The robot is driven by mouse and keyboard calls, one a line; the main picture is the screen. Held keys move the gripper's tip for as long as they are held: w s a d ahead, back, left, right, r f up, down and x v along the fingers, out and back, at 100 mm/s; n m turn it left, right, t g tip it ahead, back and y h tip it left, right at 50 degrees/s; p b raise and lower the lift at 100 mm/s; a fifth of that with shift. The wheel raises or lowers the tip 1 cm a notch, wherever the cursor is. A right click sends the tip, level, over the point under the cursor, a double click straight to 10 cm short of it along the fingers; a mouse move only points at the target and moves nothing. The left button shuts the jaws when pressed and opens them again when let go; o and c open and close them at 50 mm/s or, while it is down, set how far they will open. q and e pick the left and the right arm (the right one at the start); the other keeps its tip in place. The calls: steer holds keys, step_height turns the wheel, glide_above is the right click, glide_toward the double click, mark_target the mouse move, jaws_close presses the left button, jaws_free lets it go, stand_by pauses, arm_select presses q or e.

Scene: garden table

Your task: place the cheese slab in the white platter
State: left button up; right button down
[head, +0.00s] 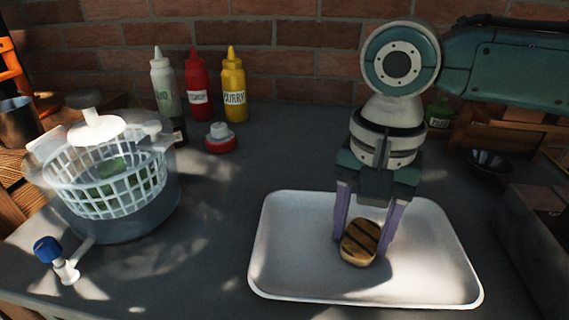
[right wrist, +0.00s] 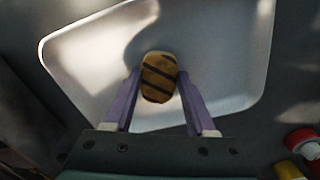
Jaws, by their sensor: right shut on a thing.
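The cheese slab (head: 360,243) is a small golden-brown block with dark grill stripes. My right gripper (head: 364,236) is shut on it, with one purple finger on each side. The white platter (head: 290,270) is a shallow rectangular tray on the grey table, and the slab is over its middle. In the right wrist view the slab (right wrist: 158,77) sits between the fingertips, above the platter (right wrist: 90,55). I cannot tell whether the slab touches the platter floor. My left gripper is not in view.
A salad spinner with a white basket (head: 110,190) stands at the left. Several sauce bottles (head: 198,85) and a red-and-white lidded item (head: 219,138) stand near the brick wall. A small dark bowl (head: 490,162) is at the right. The table between spinner and platter is clear.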

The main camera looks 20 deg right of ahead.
mark_target(359, 239)
steer(key=shift+f, duration=0.15)
steer(key=shift+c, duration=1.1)
jaws_free()
step_height(359, 239, up, 12)
steer(key=p, duration=0.2)
steer(key=s+a+f+n+y, duration=0.1)
steer(key=s+a+f+n, duration=0.1)
steer(key=a+n, duration=0.1)
steer(key=s+a+f+n+t, duration=0.1)
steer(key=s+a+f+n, duration=0.1)
steer(key=s+a+n, duration=0.1)
steer(key=s+a+f+n+t+y, duration=0.1)
steer(key=s+a+f+n, duration=0.1)
steer(key=a+f, duration=0.1)
steer(key=shift+s+a+f+n+y, duration=0.1)
steer(key=shift+s+a+n+y, duration=0.2)
steer(key=shift+a+n, duration=0.15)
steer(key=s+d+f+n+t+h, duration=0.1)
steer(key=s+d+n+h, duration=0.1)
steer(key=s+d, duration=0.5)
steer(key=shift+s+f+n+t, duration=0.2)
steer(key=shift+s+n+t, duration=0.1)
steer(key=shift+s+n, duration=0.35)
